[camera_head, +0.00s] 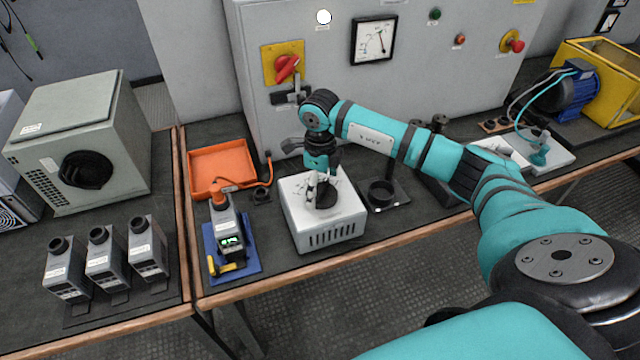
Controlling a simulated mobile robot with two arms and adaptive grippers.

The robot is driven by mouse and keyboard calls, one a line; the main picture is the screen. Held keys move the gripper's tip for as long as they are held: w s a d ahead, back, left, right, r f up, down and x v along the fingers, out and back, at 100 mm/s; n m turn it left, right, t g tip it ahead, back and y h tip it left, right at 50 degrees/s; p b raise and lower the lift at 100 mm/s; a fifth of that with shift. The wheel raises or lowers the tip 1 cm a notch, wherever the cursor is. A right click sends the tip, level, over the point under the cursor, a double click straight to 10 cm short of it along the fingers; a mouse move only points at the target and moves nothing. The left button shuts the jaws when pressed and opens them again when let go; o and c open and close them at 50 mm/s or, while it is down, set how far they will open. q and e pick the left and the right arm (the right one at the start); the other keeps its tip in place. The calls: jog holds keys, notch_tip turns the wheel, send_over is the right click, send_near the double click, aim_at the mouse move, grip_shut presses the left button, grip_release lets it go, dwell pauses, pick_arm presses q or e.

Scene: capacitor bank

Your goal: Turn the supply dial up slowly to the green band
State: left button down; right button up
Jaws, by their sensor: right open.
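A white slotted box (323,232) stands near the bench's front edge with a black dial (326,198) on its top. My right gripper (322,193) points down at this dial, its fingers open around or just above it; I cannot tell whether they touch. The gripper and wrist hide part of the dial and its markings. A square meter (374,42) with a needle is on the grey cabinet behind; its scale is too small to read, and no green band can be made out. My left gripper is not in view.
The grey cabinet (220,70) carries a red rotary switch (287,68) and a red button (515,44). Left of the white box are an orange tray (222,165) and a grey unit on a blue base (247,262). A black ring-shaped holder (383,192) is close on the right.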

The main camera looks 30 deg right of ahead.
aim_at(320, 187)
jog(key=shift+r, duration=0.1)
notch_tip(320, 187, up, 12)
dwell(0.5)
dwell(4.5)
